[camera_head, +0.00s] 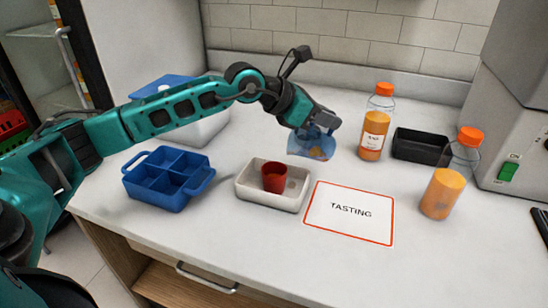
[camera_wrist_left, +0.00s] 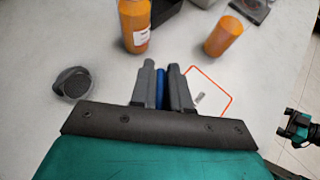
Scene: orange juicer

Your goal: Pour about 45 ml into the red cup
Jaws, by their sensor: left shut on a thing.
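The red cup (camera_head: 275,176) stands upright in a white tray (camera_head: 250,197) on the counter. My left gripper (camera_head: 322,124) is shut on a clear blue jug (camera_head: 305,147), behind and to the right of the cup. The jug looks tilted and has some orange liquid in it. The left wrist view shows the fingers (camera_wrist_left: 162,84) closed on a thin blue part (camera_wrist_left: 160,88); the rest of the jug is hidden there. A small dark and teal shape at that view's right edge looks like my right gripper (camera_wrist_left: 295,125); its jaws are unclear.
A blue divided crate (camera_head: 165,178) stands left of the tray. A "TASTING" card (camera_head: 350,213) lies to its right. Two orange-capped juice bottles (camera_head: 373,140) (camera_head: 440,195) and a black bin (camera_head: 418,146) stand right, beside a grey machine (camera_head: 510,145). A white box with blue lid (camera_head: 200,128) is behind.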

